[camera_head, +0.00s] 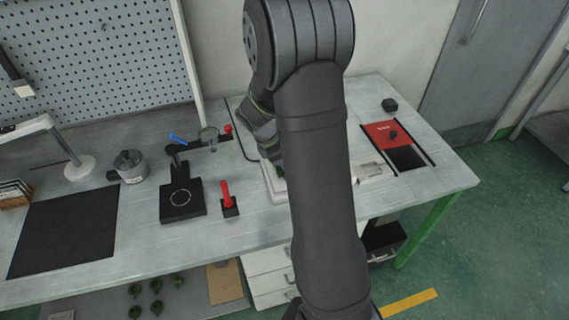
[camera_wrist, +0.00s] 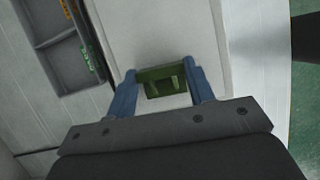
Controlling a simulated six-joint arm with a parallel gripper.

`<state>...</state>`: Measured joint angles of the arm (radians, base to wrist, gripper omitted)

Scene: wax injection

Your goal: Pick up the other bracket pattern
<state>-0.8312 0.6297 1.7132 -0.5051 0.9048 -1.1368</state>
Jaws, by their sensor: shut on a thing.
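A green bracket pattern (camera_wrist: 162,73) sits between the two blue fingers of my gripper (camera_wrist: 163,88) in the wrist view. The fingers touch it on both sides, and my gripper is shut on it. Behind it is a plain light grey surface (camera_wrist: 165,25); I cannot tell whether the pattern touches that surface. Another green piece (camera_wrist: 88,62) lies in a grey compartmented tray (camera_wrist: 48,42) at the upper left of the wrist view. In the head view my arm hides the gripper and the held pattern.
In the head view, a pale tray (camera_head: 268,188) shows partly behind my arm. A red lever (camera_head: 226,194) and a black stand (camera_head: 183,203) are to its left. A red-covered opening (camera_head: 384,133) is at the right. A black mat (camera_head: 65,232) lies at the left.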

